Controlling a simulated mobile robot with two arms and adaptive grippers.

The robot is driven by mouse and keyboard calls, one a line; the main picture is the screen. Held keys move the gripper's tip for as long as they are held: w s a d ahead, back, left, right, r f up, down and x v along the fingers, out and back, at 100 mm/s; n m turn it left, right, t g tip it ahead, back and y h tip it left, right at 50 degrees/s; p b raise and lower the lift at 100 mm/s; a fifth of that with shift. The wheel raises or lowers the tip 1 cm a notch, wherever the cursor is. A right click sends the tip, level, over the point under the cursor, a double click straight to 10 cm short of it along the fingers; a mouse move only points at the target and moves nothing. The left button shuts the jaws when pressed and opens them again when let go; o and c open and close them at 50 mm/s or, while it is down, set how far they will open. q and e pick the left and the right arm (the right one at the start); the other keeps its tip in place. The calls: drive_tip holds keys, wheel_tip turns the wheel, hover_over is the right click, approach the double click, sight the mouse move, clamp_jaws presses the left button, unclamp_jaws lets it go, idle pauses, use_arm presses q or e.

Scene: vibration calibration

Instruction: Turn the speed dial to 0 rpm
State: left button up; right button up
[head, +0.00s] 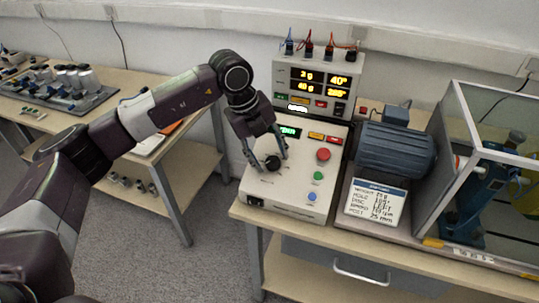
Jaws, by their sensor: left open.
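The speed dial (272,163) is a black round knob on the sloped top of a white control box (290,195). My left gripper (268,163) reaches down over the box, with its fingers apart on either side of the dial. I cannot tell whether the fingers touch it. A small green display (289,132) is lit near the box's top edge, but its text is too small to read. A red button (323,155), a green button (318,176) and a blue button (312,197) sit right of the dial. My right gripper is not in view.
A meter box (316,84) with yellow readouts stands behind the control box. Another bench (110,95) stands at the left, with open floor between.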

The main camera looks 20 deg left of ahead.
use_arm(q)
drive_tip(key=v, duration=1.2)
